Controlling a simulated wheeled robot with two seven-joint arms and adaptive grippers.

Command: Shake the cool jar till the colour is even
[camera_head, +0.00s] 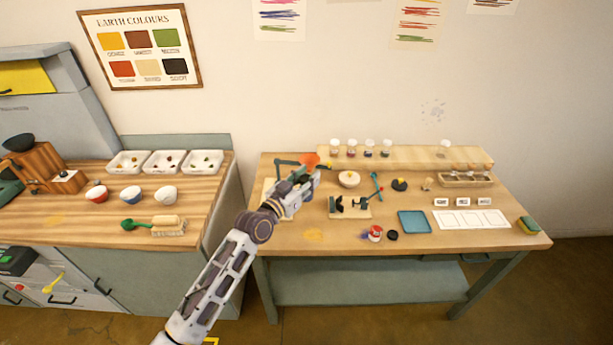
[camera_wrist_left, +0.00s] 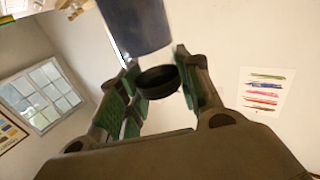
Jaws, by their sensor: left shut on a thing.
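My left gripper (camera_head: 306,178) is above the back left of the pigment table (camera_head: 285,238). In the left wrist view its fingers (camera_wrist_left: 160,78) are shut around a jar with a dark grey-blue body (camera_wrist_left: 138,25) and a black lid (camera_wrist_left: 158,81). The black lid sits between the fingers and the body extends past them toward the top of that view. Whether the colour inside is even cannot be told. In the head view I cannot make out the held jar clearly against the gripper. My right gripper is not in view.
An orange funnel-like piece (camera_head: 310,160) shows right behind the gripper. Several small jars stand on the back shelf (camera_head: 412,157). A red-and-white jar (camera_head: 375,233), a black disc (camera_head: 393,235) and a blue tray (camera_head: 414,222) lie in front. The table's front left is mostly clear.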

